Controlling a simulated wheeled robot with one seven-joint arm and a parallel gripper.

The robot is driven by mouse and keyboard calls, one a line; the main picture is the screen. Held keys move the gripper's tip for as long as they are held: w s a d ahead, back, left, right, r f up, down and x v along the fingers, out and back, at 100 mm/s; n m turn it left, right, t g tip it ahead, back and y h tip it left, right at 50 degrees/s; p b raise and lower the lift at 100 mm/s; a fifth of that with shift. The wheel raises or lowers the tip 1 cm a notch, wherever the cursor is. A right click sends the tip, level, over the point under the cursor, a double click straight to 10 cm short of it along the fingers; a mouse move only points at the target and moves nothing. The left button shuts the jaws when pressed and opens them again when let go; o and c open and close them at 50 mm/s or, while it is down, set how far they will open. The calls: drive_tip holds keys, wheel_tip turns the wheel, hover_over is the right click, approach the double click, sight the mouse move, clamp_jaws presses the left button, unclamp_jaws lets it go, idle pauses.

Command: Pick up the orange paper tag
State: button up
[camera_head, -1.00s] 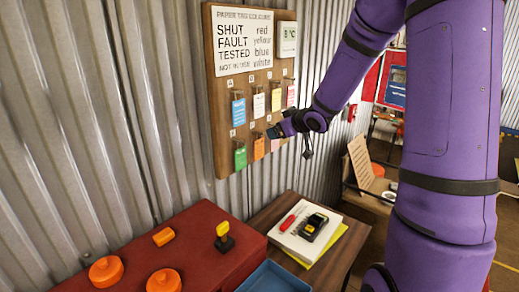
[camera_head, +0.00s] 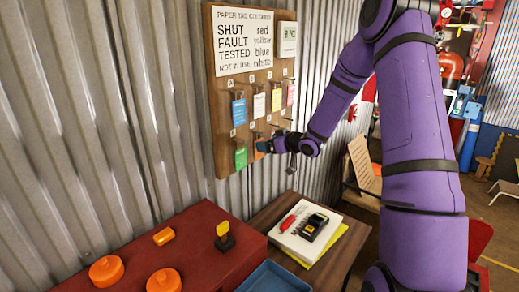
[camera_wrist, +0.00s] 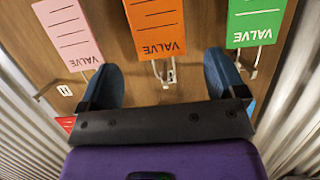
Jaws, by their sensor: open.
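The orange paper tag (camera_wrist: 157,27), printed VALVE, hangs on the pegboard between a pink tag and a green tag in the wrist view. A metal hook (camera_wrist: 165,73) shows at its printed end. My gripper (camera_wrist: 163,78) is open and empty, one blue finger on each side of the hook. The fingertips reach roughly to the tag's printed end, with board showing between them and the tag. In the head view my gripper (camera_head: 264,146) is at the board's lower row and hides most of the orange tag.
The pink tag (camera_wrist: 68,32) and green tag (camera_wrist: 252,22) hang close on either side. More tags hang above on the brown board (camera_head: 222,90). Below are a red chest (camera_head: 205,225) with orange items, a blue tray (camera_head: 272,279) and a side table (camera_head: 340,258) with papers.

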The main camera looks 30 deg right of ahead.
sight(258, 156)
drive_tip(key=x, duration=0.5)
drive_tip(key=shift+w+f, duration=0.1)
drive_tip(key=c, duration=1)
